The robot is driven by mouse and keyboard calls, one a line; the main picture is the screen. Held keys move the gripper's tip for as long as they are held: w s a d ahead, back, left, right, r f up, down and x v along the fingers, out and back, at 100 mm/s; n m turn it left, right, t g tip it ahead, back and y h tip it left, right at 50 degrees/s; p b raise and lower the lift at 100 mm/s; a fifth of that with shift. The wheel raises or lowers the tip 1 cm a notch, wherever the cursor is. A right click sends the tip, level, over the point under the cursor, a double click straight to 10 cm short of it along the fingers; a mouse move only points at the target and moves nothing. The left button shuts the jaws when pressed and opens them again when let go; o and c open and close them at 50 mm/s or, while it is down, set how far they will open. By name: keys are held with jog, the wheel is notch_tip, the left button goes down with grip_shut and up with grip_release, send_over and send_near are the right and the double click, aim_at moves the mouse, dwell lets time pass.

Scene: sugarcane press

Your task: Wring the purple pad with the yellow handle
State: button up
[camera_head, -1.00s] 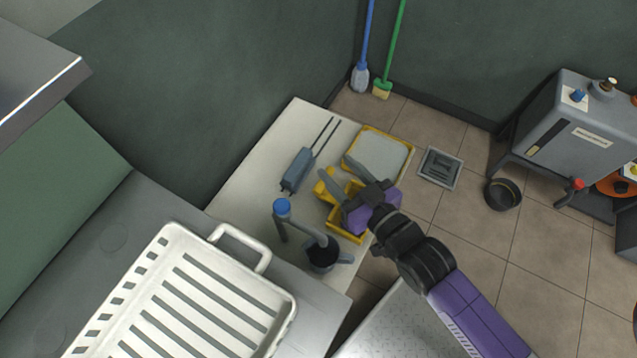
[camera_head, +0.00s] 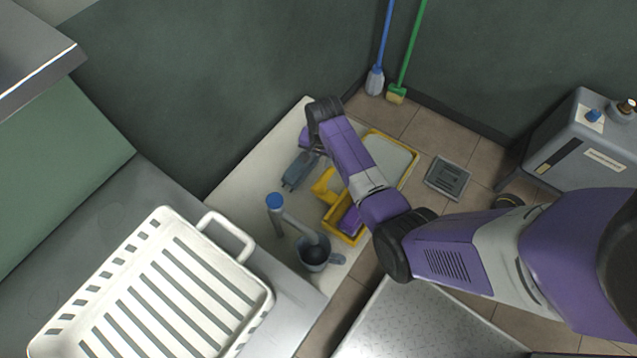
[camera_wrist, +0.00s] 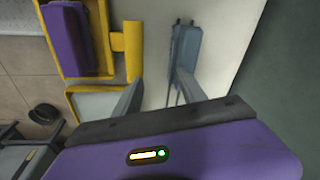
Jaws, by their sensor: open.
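The purple pad (camera_head: 351,219) lies in a yellow box (camera_head: 333,220) on the light table. It also shows in the wrist view (camera_wrist: 68,38), inside the yellow frame. The yellow handle (camera_head: 322,186) stands at the box's side and is the upright bar in the wrist view (camera_wrist: 133,48). My gripper (camera_wrist: 160,77) is open and empty. Its left fingertip is close to the lower end of the handle, which lies outside the jaws; I cannot tell if they touch. In the head view my arm hides the fingers.
A blue-grey two-pronged tool (camera_wrist: 186,48) lies close to my right finger. A yellow-edged tray (camera_head: 398,155) lies beside the box. A white slotted basket (camera_head: 160,300) is at left.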

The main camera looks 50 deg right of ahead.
aim_at(323, 180)
jog(key=shift+m+g+y, duration=0.4)
jog(key=shift+m+g, duration=0.1)
jog(key=shift+g, duration=0.3)
jog(key=s+a, duration=0.1)
jog(key=s, duration=0.1)
jog(key=s+a+f, duration=0.1)
jog(key=shift+s+a+f, duration=0.15)
jog(key=shift+s+f, duration=0.05)
jog(key=shift+s, duration=0.15)
notch_tip(323, 180, down, 8)
jog(key=shift+r+b, duration=0.2)
jog(key=shift+b, duration=0.75)
grip_shut()
